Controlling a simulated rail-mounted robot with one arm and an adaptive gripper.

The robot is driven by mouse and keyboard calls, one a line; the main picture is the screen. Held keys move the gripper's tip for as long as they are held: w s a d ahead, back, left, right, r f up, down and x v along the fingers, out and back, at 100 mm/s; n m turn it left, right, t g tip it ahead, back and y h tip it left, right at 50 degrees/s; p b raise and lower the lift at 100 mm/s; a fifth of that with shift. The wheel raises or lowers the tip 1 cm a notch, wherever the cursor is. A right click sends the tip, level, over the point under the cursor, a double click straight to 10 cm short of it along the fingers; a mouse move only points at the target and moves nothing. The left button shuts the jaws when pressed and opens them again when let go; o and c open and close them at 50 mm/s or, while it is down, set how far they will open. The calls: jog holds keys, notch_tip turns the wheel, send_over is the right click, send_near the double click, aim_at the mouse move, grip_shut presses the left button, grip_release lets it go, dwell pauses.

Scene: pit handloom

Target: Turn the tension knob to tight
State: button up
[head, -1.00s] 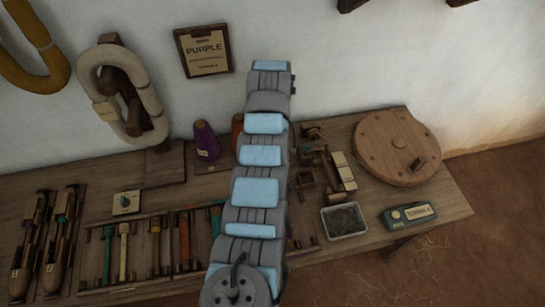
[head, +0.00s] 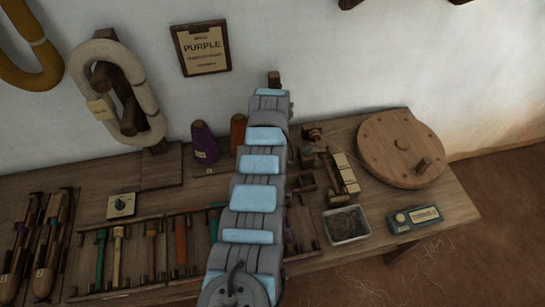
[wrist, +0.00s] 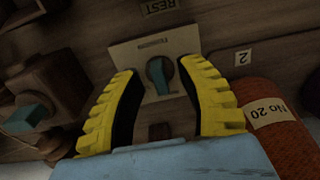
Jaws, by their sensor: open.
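In the wrist view, a pale rectangular plate carries a round dark knob (wrist: 158,76) with a teal bar across it. The bar lies nearly along the picture's vertical, slightly tilted. My gripper (wrist: 161,82) is open, with its yellow ribbed fingers on either side of the knob. I see no clear contact between the fingers and the bar. Printing on the plate is too small to read. In the head view, my arm hides the gripper and this knob. Another pale plate with a dark dial (head: 121,205) lies at the left of the bench.
An orange cone (wrist: 272,120) labelled No 20 stands close to the right finger. A wooden block with a teal part (wrist: 28,117) is at left. The head view shows a purple cone (head: 205,143), a round wooden disc (head: 395,140) and a tray (head: 346,224).

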jog(key=shift+c, duration=0.5)
grip_shut()
jog(key=shift+s, duration=0.1)
jog(key=shift+r+m+p, duration=0.1)
jog(key=shift+m+p, duration=0.85)
jog(key=shift+m, duration=0.15)
jog(key=m, duration=0.2)
jog(key=shift+m+p, duration=0.3)
jog(key=shift+p, duration=0.05)
jog(key=m, duration=0.3)
jog(key=shift+m, duration=2)
